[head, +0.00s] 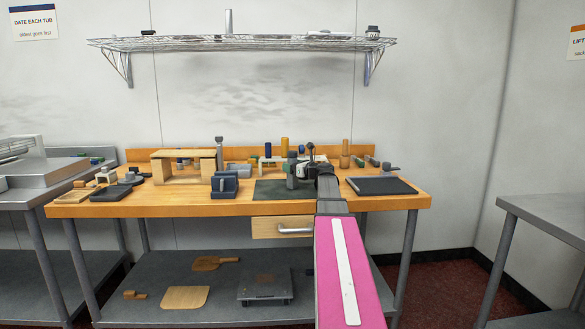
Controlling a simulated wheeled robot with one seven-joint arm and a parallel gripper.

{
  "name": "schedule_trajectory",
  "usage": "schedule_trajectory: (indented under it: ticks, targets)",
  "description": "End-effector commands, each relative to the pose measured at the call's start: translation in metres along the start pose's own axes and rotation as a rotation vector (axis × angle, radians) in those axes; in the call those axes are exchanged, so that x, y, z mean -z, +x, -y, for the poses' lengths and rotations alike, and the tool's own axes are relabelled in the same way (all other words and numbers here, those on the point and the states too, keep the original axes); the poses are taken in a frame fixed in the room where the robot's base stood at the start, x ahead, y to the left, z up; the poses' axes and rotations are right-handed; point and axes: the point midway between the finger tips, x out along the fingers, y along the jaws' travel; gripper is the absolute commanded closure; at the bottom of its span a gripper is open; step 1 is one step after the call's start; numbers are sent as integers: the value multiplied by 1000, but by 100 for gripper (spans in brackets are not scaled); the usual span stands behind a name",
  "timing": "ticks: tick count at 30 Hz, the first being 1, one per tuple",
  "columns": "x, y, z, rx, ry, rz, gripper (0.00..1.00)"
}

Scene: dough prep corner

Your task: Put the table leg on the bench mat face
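The bench mat (268,191) is a flat dark grey-green sheet on the wooden bench, near the front edge in the middle. My gripper (293,182) is over the right part of the mat, at the end of my arm. Its fingers are small and dark, so I cannot tell whether they are open or shut, or whether they hold anything. I cannot pick out the table leg with certainty. An upright tan wooden post (345,154) stands at the back of the bench, right of my gripper, and may be it.
A blue-grey block holder (224,185) stands left of the mat. A dark slab (381,186) lies to the right. A wooden stand (184,155) and several small upright pieces fill the back. A wire shelf (240,43) hangs above. A drawer (283,227) is under the bench top.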

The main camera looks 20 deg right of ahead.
Motion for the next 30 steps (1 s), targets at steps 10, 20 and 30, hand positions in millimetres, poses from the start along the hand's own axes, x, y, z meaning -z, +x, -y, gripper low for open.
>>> schedule_trajectory:
  ticks: [10,20,30]
  targets:
    - [-2,-42,-2,3,0,0,29]
    - [-2,-102,-1,2,0,1,29]
    - [-2,-120,0,0,0,0,29]
